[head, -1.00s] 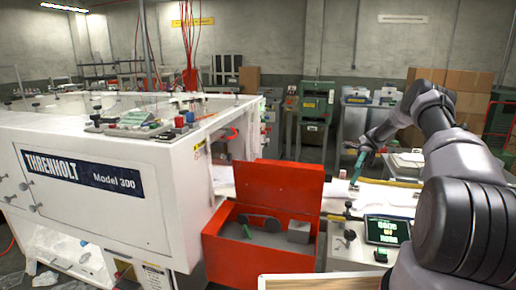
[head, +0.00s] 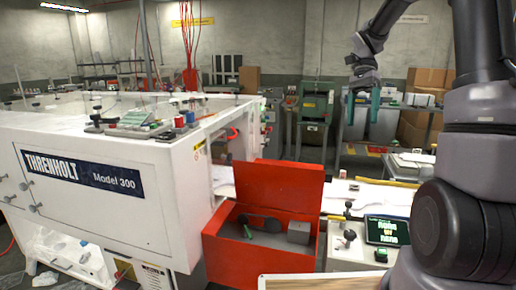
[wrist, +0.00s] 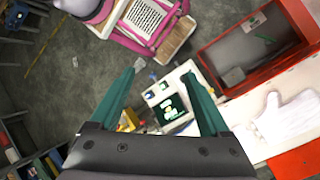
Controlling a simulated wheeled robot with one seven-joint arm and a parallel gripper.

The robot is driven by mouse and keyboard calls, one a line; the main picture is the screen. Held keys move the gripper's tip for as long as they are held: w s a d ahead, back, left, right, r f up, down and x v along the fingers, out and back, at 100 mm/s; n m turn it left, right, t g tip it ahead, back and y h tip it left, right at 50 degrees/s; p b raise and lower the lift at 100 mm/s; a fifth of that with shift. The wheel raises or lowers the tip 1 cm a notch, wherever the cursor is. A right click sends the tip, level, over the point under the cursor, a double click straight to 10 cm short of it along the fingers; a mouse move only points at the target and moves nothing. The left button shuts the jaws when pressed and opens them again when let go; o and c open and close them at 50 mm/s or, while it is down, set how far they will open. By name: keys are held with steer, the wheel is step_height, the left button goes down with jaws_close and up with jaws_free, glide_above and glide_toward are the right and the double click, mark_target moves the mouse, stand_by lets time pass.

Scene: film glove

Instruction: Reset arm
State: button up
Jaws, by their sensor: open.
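My gripper (head: 363,108) is raised high at the right of the head view, above the white work surface. Its two green fingers point down, are spread apart and hold nothing. In the wrist view the open gripper (wrist: 159,74) looks down from above, with a small control panel with a lit screen (wrist: 172,108) far below between the fingers. My arm rises upright at the right edge of the head view and bends over at the top, partly out of the frame. A white glove shape (wrist: 287,118) lies on the white surface at the right of the wrist view.
An open red box (head: 262,255) holding a few tools stands beside the white Threnholt machine (head: 95,185). The lit screen (head: 387,231) is right of it. Cardboard boxes (head: 415,125) and a green machine (head: 315,105) stand behind. The air around the gripper looks clear.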

steer(key=s+a+r+n+t, duration=0.2)
steer(key=s+r+n+t, duration=0.2)
steer(key=s+t, duration=0.2)
steer(key=s+a+r+n+t, duration=0.2)
steer(key=s+t, duration=0.4)
steer(key=s, duration=0.5)
steer(key=shift+a+r+n+t, duration=0.3)
steer(key=shift+r+n+t, duration=0.1)
steer(key=shift+r+n, duration=0.55)
steer(key=shift+w, duration=0.1)
